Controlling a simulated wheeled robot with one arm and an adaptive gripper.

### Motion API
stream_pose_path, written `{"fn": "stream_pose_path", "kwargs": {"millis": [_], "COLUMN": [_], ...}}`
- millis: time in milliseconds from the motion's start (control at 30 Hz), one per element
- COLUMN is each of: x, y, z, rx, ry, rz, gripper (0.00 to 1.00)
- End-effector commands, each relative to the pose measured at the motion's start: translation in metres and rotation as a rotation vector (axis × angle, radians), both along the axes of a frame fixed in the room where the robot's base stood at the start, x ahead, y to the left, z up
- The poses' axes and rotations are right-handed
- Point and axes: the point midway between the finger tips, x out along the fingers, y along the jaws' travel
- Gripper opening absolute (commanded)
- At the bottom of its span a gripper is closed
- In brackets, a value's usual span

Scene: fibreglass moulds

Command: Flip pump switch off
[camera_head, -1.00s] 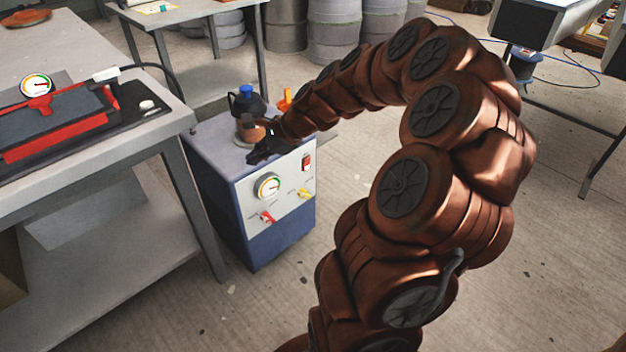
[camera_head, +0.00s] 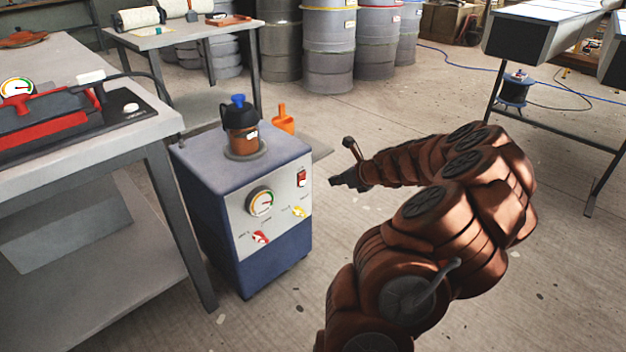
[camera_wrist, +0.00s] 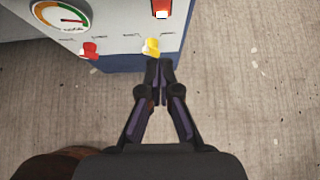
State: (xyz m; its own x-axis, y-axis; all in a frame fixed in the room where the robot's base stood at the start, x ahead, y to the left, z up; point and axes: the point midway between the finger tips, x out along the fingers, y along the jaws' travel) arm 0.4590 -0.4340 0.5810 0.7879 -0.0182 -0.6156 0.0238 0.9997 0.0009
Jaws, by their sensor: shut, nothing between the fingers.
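The pump is a blue and grey box (camera_head: 275,242) on the floor. Its white front panel carries a red rocker switch (camera_head: 302,178) at the upper right, also at the top edge of the wrist view (camera_wrist: 162,8). Which way the rocker is pressed is too small to tell. A round gauge (camera_head: 261,202), a red valve handle (camera_head: 261,238) and a yellow valve handle (camera_head: 299,211) are on the same panel. My gripper (camera_head: 336,181) is shut and empty, to the right of the panel and apart from the switch. In the wrist view its fingertips (camera_wrist: 159,62) show just below the yellow handle.
A brown jar with a black lid and blue knob (camera_head: 241,130) stands on the pump. A grey workbench (camera_head: 150,130) with a red mould is close on the left. An orange object (camera_head: 283,120) is behind the pump.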

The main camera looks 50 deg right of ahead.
Motion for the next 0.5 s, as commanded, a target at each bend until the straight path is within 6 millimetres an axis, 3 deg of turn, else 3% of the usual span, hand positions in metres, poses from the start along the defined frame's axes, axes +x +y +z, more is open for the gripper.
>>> {"fn": "stream_pose_path", "kwargs": {"millis": [500], "x": [0.048], "y": [0.0], "z": [-0.04], "rx": [-0.001], "ry": [0.0], "rz": [0.003], "gripper": [0.0]}}
